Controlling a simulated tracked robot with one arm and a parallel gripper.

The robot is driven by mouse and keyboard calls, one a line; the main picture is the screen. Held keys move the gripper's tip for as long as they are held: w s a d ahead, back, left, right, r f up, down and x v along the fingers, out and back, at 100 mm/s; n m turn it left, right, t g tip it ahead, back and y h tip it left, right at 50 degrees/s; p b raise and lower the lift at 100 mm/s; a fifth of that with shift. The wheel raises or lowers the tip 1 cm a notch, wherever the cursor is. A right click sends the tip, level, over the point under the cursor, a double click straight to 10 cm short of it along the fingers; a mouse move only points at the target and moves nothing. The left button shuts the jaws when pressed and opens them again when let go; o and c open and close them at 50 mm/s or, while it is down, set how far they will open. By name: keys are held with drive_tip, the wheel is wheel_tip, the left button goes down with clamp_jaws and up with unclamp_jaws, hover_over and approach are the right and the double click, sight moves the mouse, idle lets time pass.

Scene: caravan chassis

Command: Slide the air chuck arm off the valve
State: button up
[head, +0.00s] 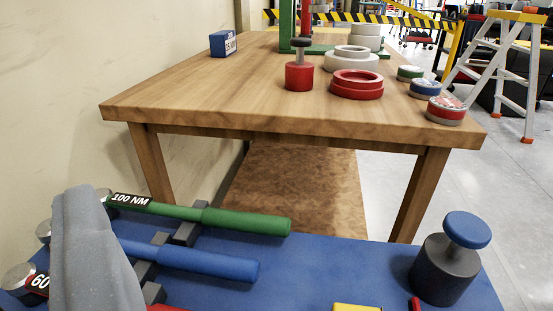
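I see no air chuck arm and no valve that I can make out in the head view. My gripper is not in view. On the near blue bench top (330,262) lie a torque wrench with a green handle (245,222) marked 100 NM and one with a blue handle (217,262). A grey cloth-like piece (92,255) lies over part of the wrenches at the lower left and hides what is under it.
A dark cylinder with a blue knob (445,270) stands at the bench's right. A yellow piece (357,308) is cut off below. Behind stands a wooden table (230,95) with a red knobbed weight (299,76), red rings (357,86) and a blue box (223,44). A stepladder (500,70) stands right.

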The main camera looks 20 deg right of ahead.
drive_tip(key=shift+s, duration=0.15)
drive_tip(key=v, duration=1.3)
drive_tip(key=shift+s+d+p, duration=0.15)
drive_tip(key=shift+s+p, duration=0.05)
drive_tip(key=shift+p, duration=0.25)
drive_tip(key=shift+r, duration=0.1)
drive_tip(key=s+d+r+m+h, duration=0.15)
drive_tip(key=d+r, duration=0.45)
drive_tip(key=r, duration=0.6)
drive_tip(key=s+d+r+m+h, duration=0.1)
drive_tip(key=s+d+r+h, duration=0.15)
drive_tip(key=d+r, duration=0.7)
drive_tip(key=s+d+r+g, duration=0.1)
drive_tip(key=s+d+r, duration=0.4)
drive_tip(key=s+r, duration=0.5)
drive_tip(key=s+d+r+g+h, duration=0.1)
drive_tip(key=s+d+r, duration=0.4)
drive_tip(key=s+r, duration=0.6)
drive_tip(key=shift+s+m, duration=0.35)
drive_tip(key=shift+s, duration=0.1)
